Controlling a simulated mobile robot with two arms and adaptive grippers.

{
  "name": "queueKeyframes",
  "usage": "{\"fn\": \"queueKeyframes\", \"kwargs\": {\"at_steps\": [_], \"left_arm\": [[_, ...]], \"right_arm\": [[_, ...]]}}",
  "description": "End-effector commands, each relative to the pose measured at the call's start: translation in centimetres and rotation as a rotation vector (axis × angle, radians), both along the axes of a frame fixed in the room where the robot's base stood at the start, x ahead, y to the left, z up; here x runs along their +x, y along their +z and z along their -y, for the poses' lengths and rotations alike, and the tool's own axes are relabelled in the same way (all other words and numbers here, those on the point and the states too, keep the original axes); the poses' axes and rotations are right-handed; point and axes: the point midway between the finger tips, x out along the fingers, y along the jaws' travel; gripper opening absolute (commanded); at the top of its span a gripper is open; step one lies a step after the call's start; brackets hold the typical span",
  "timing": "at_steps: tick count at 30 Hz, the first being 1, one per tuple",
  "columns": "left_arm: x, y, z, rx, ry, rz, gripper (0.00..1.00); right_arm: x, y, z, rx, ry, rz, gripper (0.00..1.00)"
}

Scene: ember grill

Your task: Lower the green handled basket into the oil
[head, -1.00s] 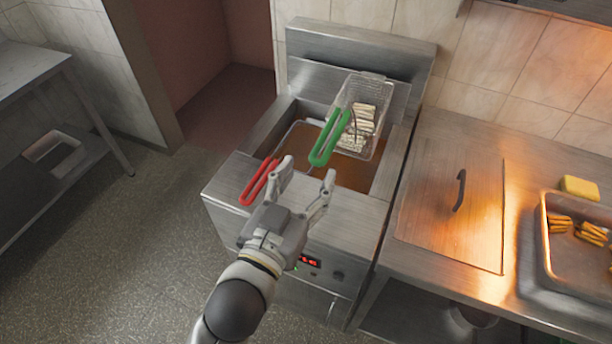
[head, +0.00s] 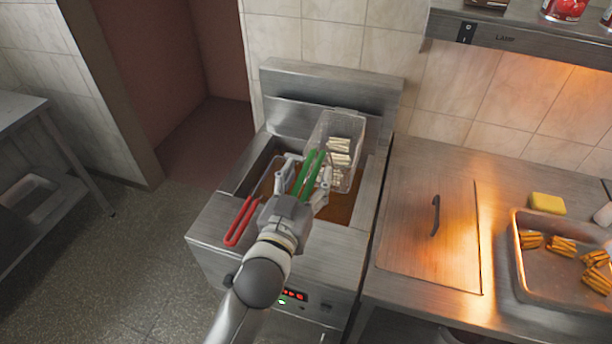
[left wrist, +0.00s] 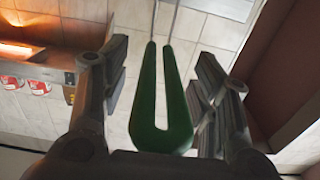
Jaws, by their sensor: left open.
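The green-handled basket (head: 345,132) is raised over the right part of the fryer and holds several pale sticks. Its green handle (head: 309,172) points toward me. My left gripper (head: 307,180) is open, with one finger on each side of the green handle. In the left wrist view the green handle (left wrist: 163,110) stands between the open fingers of my left gripper (left wrist: 163,85), with gaps on both sides. Brown oil (head: 338,209) shows in the fryer vat below.
A red handle (head: 240,221) lies over the fryer's front left edge, close to my left gripper. Right of the fryer are a lid with a dark handle (head: 400,245), a yellow block (head: 547,203) and a tray (head: 519,262) of fried sticks. A shelf (head: 520,38) hangs above.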

Motion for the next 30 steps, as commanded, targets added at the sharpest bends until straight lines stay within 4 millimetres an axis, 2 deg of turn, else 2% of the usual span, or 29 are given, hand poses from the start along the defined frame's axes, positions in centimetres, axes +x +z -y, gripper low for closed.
{"fn": "queueKeyframes", "kwargs": {"at_steps": [5, 18, 19, 20, 26, 30], "left_arm": [[0.0, -0.01, 0.0, 0.0, 0.0, 0.0, 0.56], [-0.03, -0.01, 0.0, 0.0, 0.0, 0.0, 0.01], [-0.03, -0.01, 0.0, 0.0, 0.0, 0.0, 0.0], [-0.03, -0.01, 0.0, 0.0, 0.0, 0.0, 0.27], [-0.03, -0.02, 0.0, 0.0, 0.0, 0.0, 0.01], [-0.04, 0.32, 0.02, -0.002, -0.001, 0.007, 0.0]], "right_arm": [[0.03, -0.02, -0.08, 0.001, 0.0, 0.001, 0.4], [0.04, -0.01, 0.47, -0.005, 0.004, 0.0, 0.4], [0.04, -0.01, 0.51, -0.006, 0.003, 0.0, 0.4], [0.04, -0.01, 0.54, -0.006, 0.003, 0.0, 0.4], [0.03, -0.01, 0.61, -0.007, 0.004, 0.001, 0.4], [0.03, 0.05, 0.6, -0.007, 0.004, 0.001, 0.4]]}}
